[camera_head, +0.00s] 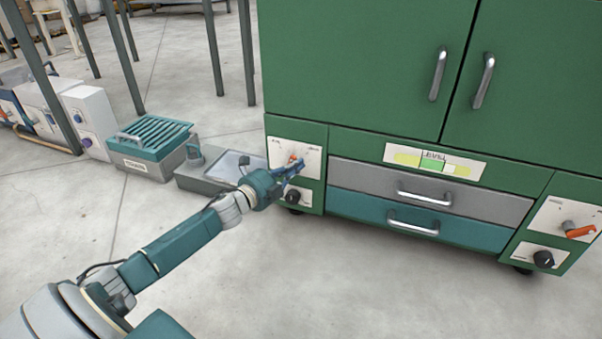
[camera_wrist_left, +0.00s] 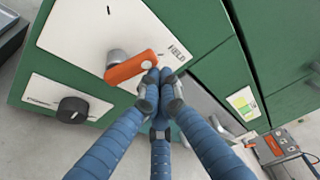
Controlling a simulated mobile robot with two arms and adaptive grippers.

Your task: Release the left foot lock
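The left foot lock is an orange lever (camera_head: 293,158) on a white plate at the cabinet's lower left corner. In the left wrist view the orange lever (camera_wrist_left: 128,69) sits on a grey hub and points right, towards a printed label that seems to read "HELD". My left gripper (camera_head: 291,171) is at this plate and partly covers it. In the left wrist view the blue fingers of the gripper (camera_wrist_left: 158,83) are drawn together, with their tips just below the lever's free end. Whether they touch it I cannot tell. My right gripper is not in view.
A black knob (camera_head: 293,196) is below the lever. The green cabinet (camera_head: 360,60) has a grey drawer (camera_head: 365,180) and a teal drawer (camera_head: 350,205). Another orange lever (camera_head: 577,230) is at its right corner. A grey tray (camera_head: 232,166) and a teal-topped box (camera_head: 150,160) stand left.

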